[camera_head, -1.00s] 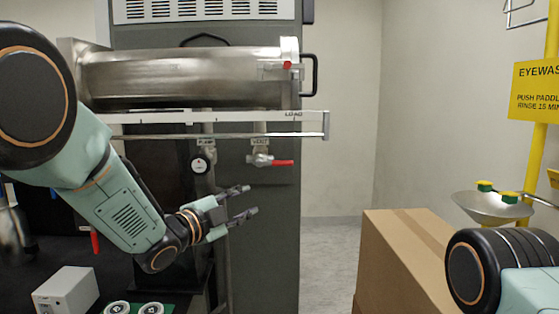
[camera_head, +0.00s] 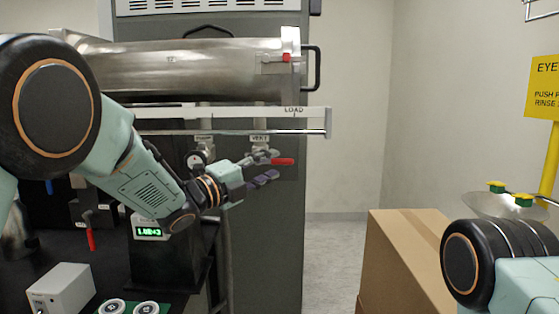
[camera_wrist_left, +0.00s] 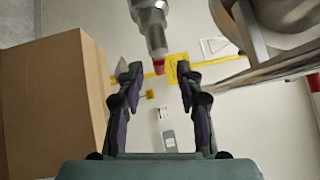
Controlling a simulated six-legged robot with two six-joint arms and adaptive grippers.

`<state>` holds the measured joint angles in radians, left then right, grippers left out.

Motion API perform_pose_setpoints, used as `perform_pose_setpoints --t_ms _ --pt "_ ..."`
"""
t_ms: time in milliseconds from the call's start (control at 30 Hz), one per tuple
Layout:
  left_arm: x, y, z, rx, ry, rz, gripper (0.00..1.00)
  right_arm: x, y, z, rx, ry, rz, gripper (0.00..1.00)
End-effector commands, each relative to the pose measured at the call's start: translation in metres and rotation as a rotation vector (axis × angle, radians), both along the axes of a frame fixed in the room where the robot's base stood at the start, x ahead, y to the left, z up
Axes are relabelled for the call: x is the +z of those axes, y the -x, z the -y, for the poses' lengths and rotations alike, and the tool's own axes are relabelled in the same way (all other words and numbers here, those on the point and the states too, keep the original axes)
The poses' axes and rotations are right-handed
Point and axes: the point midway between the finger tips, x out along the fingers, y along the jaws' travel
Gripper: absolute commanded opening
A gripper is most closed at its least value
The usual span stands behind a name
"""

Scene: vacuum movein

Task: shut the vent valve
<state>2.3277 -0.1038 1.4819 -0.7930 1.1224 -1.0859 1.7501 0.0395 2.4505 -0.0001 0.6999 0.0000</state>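The vent valve (camera_head: 262,153) hangs under the VENT label on the grey cabinet. Its red handle (camera_head: 283,161) points sideways to the right. My left gripper (camera_head: 266,166) is open just in front of and slightly below the valve, with its fingertips close to the handle. In the left wrist view the red handle (camera_wrist_left: 158,66) lies between the two open fingers, nearer the far fingertips, and the metal valve body (camera_wrist_left: 151,24) is above it. Whether a finger touches the handle cannot be told. My right gripper is out of view; only part of that arm shows at lower right.
A pump valve (camera_head: 196,159) is left of the vent valve. The loading rail (camera_head: 300,113) and steel chamber (camera_head: 185,65) are above. A cardboard box (camera_head: 405,250) stands right, near the eyewash bowl (camera_head: 500,205). A display box (camera_head: 152,231) sits below my left arm.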

Motion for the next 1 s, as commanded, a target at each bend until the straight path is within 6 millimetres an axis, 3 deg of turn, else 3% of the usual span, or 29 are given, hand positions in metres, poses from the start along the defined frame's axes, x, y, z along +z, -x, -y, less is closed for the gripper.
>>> perform_pose_setpoints --t_ms 300,667,1000 --pt "0.005 -0.025 0.025 0.001 0.001 -0.001 0.36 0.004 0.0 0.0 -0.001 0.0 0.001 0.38" --pt "0.005 -0.029 0.029 0.001 0.002 -0.001 0.36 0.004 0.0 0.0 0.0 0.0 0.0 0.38" --pt "0.005 -0.028 0.029 0.001 0.002 -0.001 0.09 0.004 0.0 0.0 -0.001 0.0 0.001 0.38"
